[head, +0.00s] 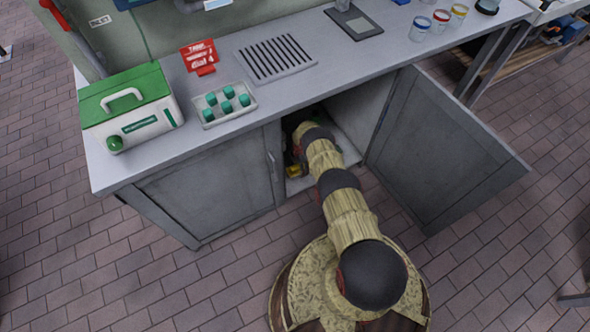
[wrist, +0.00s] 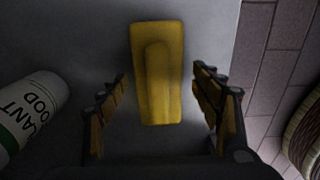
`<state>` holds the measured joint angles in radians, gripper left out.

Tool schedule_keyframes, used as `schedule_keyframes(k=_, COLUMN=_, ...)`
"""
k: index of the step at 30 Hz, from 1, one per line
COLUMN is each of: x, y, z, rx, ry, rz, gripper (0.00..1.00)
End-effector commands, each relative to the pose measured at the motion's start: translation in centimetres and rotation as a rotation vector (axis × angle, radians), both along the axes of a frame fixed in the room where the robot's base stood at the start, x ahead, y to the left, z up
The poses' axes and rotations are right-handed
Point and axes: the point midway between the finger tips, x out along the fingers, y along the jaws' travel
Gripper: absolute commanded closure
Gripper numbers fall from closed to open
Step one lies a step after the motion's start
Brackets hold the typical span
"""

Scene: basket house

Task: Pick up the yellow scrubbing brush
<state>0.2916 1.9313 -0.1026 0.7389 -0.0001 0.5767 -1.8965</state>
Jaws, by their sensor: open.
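The yellow scrubbing brush (wrist: 157,75) lies on the grey cabinet floor in the wrist view, long side running away from my gripper. My gripper (wrist: 161,92) is open, with one finger on each side of the brush's near part and a gap on both sides. Nothing is held. In the head view my arm reaches into the open cabinet under the counter. A small yellow patch (head: 294,171) shows there beside the arm; I cannot tell whether it is the brush or my gripper.
A white plant food bottle (wrist: 30,112) lies left of my gripper. The open cabinet door (head: 445,150) stands right of my arm. The counter (head: 300,90) is above, holding a green-lidded box (head: 130,108) and a tray of green-capped vials (head: 226,104). Brick floor lies right of the cabinet floor's edge.

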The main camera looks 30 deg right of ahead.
Motion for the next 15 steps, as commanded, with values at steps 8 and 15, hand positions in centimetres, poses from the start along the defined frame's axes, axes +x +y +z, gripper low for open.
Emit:
schedule_keyframes(k=8, x=0.14, y=-0.09, z=0.10, rx=-0.001, ry=-0.003, rz=0.000, gripper=0.38)
schedule_keyframes(k=15, x=0.13, y=-0.08, z=0.09, rx=-0.001, ry=-0.003, rz=0.000, gripper=0.51)
